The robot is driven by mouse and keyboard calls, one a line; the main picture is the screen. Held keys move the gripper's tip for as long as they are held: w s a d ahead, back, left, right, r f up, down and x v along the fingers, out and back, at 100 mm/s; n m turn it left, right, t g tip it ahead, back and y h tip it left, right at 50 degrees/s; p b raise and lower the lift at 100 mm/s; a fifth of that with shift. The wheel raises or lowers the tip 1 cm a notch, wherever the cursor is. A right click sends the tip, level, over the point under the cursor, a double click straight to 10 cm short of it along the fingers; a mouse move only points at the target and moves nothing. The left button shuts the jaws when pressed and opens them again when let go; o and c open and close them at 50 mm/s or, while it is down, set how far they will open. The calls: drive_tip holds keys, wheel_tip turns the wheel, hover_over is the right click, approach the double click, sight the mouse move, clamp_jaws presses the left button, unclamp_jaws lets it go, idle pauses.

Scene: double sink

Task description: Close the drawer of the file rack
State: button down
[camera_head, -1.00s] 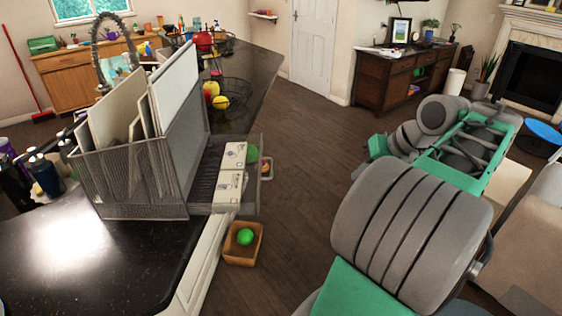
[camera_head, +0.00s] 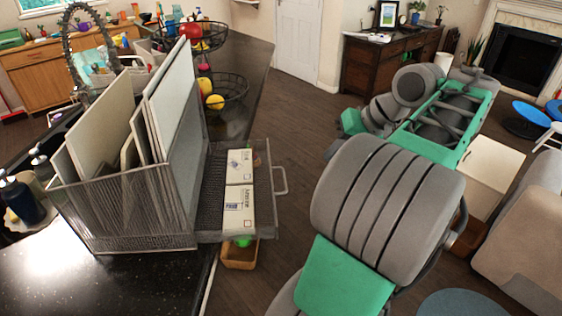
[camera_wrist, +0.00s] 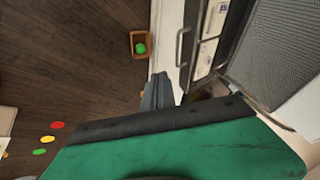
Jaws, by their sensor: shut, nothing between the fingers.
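The file rack (camera_head: 130,225) is a grey mesh holder with upright folders, standing on the dark counter. Its drawer (camera_head: 212,205) is pulled out to the right past the counter edge, with white boxes (camera_head: 239,205) inside. The drawer's handle (camera_head: 281,180) is a metal bar at its outer end. In the wrist view the handle (camera_wrist: 182,47) is just beyond and to the right of my gripper (camera_wrist: 158,88), whose fingers are shut and empty. The gripper's tips look apart from the handle. In the head view my arm is to the right of the drawer; the fingers are hidden.
A small brown box (camera_wrist: 141,44) with a green ball is on the floor below the drawer. A wire fruit basket (camera_head: 225,92) stands behind the rack on the counter. The floor between the drawer and my arm is clear.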

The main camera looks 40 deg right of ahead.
drive_tip(key=w+a+f+b, duration=0.4)
drive_tip(key=w+f+b, duration=0.3)
drive_tip(key=f, duration=0.2)
drive_tip(key=shift+w+a+b, duration=0.35)
drive_tip(key=shift+w+a, duration=0.05)
drive_tip(key=shift+a, duration=0.1)
